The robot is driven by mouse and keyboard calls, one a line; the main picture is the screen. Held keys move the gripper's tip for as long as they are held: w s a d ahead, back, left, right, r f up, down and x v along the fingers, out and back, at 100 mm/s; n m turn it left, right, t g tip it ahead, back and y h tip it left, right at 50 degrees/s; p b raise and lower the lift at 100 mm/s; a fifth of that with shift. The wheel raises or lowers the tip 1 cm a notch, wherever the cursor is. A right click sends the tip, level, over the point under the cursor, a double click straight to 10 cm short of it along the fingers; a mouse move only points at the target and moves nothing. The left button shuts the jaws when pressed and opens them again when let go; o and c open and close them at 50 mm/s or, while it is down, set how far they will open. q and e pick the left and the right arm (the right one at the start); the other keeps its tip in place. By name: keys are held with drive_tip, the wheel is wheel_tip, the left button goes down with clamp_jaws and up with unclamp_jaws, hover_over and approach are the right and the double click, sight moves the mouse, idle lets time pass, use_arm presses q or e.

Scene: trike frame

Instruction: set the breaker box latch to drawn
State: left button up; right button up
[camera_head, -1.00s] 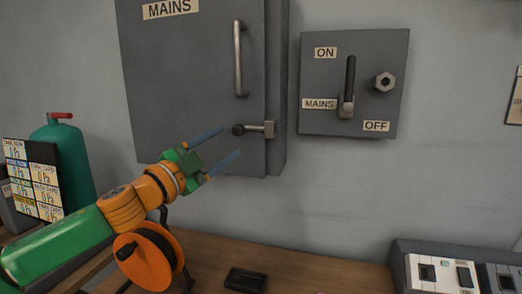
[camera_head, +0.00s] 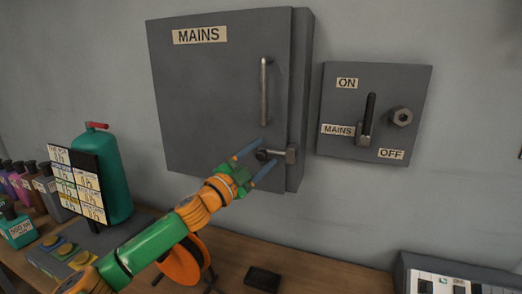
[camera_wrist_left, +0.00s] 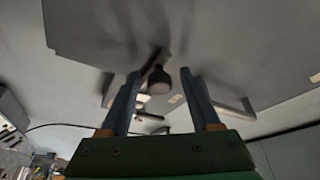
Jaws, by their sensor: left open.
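The grey breaker box (camera_head: 210,95) labelled MAINS hangs on the wall with its door closed. Its latch (camera_head: 270,155) is a short bar with a dark round knob at the lower right of the door, below the vertical handle (camera_head: 264,90). My left gripper (camera_head: 256,162) is open at the latch, its blue fingers on either side of the knob in the head view. In the left wrist view, the latch knob (camera_wrist_left: 159,81) shows between the two open fingers (camera_wrist_left: 162,95). I cannot tell whether the fingers touch it. My right gripper is not in view.
A switch panel (camera_head: 340,100) with a lever and ON and OFF labels is on the wall to the right. An orange reel (camera_head: 180,264) stands below my left arm. A green cylinder (camera_head: 112,175) and a label board (camera_head: 78,182) stand at the left.

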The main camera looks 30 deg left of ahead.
use_arm(q)
drive_tip(key=shift+w, duration=0.1)
drive_tip(key=c, duration=0.7)
clamp_jaws()
drive_tip(key=shift+r, duration=0.1)
idle(0.4)
